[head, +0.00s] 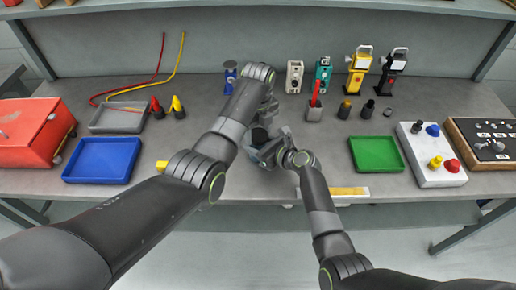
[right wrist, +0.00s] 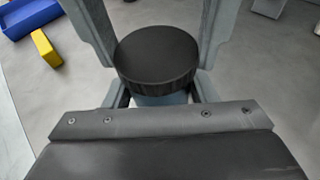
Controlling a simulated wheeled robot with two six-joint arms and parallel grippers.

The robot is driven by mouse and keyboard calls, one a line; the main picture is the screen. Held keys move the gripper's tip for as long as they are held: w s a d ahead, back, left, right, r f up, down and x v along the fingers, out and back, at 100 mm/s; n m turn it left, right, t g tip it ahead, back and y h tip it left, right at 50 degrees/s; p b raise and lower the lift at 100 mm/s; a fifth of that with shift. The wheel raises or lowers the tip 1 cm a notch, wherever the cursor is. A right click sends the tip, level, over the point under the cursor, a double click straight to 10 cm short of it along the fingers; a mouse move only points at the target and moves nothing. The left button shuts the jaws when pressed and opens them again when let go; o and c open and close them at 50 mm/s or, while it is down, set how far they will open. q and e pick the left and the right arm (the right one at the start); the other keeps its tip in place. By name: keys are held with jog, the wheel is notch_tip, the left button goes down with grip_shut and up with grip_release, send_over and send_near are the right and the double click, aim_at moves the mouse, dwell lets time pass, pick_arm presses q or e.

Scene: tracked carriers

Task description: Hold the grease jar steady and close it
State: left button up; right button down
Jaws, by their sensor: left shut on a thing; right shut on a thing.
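The grease jar's round black lid (right wrist: 158,55) shows in the right wrist view, level, with a ridged side. My right gripper (right wrist: 158,62) is shut on the lid, one finger on each side of it. A little blue-grey surface shows under the lid; the jar body is mostly hidden, and I cannot tell whether the lid is seated. In the head view a dark part of the lid or jar (head: 259,134) shows between the grippers at the table's front middle. My left gripper (head: 265,118) comes from behind and is shut on the jar, largely hidden by its arm.
A blue tray (head: 102,160), grey tray (head: 118,118) and red toolbox (head: 35,132) stand at left. A yellow block (right wrist: 46,48) lies near the jar. A green tray (head: 376,154) and white control box (head: 431,155) are at right.

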pick_arm(q)
jog(key=m, duration=0.4)
jog(key=shift+m, duration=0.4)
jog(key=m, duration=0.5)
jog(key=shift+m, duration=0.3)
jog(key=o, duration=1.1)
jog(key=shift+d, duration=0.1)
jog(key=shift+s+r, duration=0.1)
jog(key=shift+r, duration=2.2)
jog(key=shift+c, duration=0.5)
